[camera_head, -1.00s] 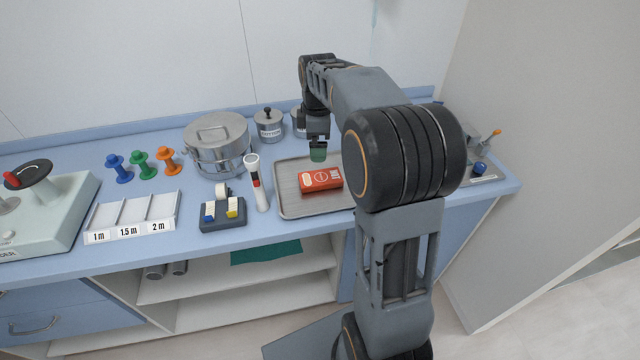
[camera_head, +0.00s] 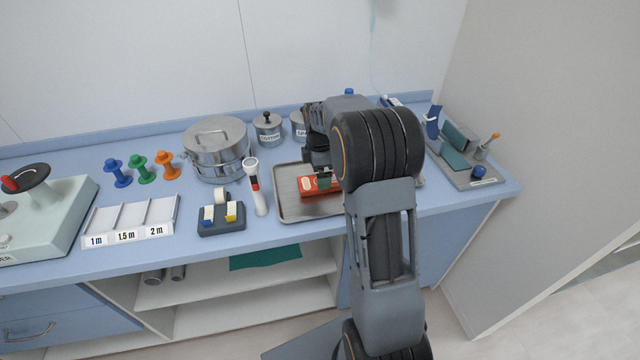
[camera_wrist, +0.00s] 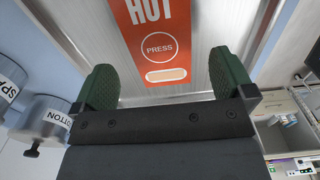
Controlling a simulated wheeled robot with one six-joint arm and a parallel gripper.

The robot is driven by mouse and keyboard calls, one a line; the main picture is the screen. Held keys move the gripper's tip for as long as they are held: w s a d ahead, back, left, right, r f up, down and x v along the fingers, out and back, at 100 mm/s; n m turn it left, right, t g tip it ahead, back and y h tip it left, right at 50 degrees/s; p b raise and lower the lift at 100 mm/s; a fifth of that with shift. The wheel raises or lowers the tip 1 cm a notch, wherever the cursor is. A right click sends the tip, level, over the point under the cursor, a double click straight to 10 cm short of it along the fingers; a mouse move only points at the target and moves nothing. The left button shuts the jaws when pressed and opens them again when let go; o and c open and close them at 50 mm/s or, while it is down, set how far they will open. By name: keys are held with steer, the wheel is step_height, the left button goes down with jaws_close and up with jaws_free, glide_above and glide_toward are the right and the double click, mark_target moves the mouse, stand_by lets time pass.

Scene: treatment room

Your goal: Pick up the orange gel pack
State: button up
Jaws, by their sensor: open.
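The orange gel pack (camera_head: 311,188) lies flat on the metal tray (camera_head: 288,205) on the blue counter, partly hidden by my gripper in the head view. In the wrist view the pack (camera_wrist: 170,22) shows the words HOT and PRESS and lies beyond the fingertips, in line with the gap between them. My gripper (camera_head: 323,182) is over the pack. Its two green fingers stand apart in the wrist view (camera_wrist: 165,85), with nothing between them. Whether the fingertips touch the pack cannot be told.
Behind are a steel pot (camera_head: 217,148) and lidded canisters (camera_head: 267,128). A grey tray with several items (camera_head: 470,180) is at the right. A tape holder (camera_head: 221,217) stands at the front left.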

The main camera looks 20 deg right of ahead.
steer(key=shift+f, duration=2.05)
steer(key=c, duration=1.1)
steer(key=shift+r, duration=0.1)
